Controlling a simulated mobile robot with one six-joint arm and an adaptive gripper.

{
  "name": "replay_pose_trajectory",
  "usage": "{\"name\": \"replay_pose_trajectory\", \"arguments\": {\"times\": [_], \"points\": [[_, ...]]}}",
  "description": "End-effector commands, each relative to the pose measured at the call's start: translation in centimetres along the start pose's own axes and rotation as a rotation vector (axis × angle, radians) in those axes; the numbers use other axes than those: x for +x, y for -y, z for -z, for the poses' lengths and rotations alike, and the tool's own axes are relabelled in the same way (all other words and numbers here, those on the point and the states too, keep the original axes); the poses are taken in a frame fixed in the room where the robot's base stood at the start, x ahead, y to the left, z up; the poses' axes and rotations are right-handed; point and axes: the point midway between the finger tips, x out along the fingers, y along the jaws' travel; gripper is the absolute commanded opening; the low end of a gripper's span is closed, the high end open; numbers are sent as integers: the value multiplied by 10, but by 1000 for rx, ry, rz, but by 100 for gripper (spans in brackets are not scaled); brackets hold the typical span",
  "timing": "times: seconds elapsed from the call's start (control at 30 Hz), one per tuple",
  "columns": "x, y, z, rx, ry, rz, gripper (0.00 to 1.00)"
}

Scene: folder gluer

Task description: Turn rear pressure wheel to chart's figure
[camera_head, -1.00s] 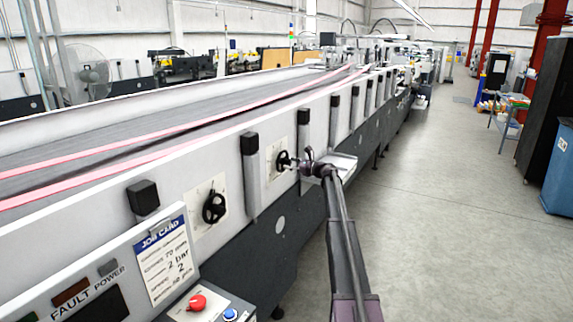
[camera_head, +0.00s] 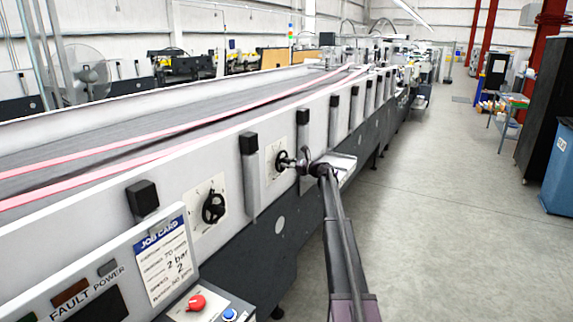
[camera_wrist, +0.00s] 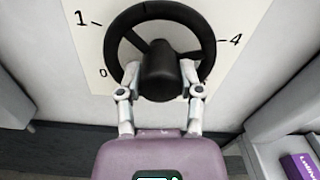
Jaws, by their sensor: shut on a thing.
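The rear pressure wheel (camera_head: 281,161) is the farther of two black handwheels on the machine's side. In the wrist view it is a black wheel (camera_wrist: 206,38) with spokes and a round hub, before a pale dial plate (camera_wrist: 245,20) marked 0, 1 and 4; other marks are hidden. My gripper (camera_wrist: 160,82) is shut on the wheel, one finger on each side of the hub. In the head view my gripper (camera_head: 293,163) reaches the wheel from the right.
The nearer black handwheel (camera_head: 213,207) sits on its own plate to the left. Black-capped posts (camera_head: 250,175) stand along the machine side. A small ledge (camera_head: 342,170) juts out beside my wrist. A purple box (camera_wrist: 299,166) lies at lower right. The aisle floor (camera_head: 450,210) is clear.

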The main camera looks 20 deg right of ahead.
Motion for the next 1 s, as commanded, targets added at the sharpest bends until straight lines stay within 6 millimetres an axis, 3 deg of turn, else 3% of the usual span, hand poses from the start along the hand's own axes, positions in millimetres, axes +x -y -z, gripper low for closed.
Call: {"name": "replay_pose_trajectory", "arguments": {"times": [0.47,1.0], "points": [[3,0,0,-127,2,-1,0],[4,-1,-1,-591,5,0,0]]}}
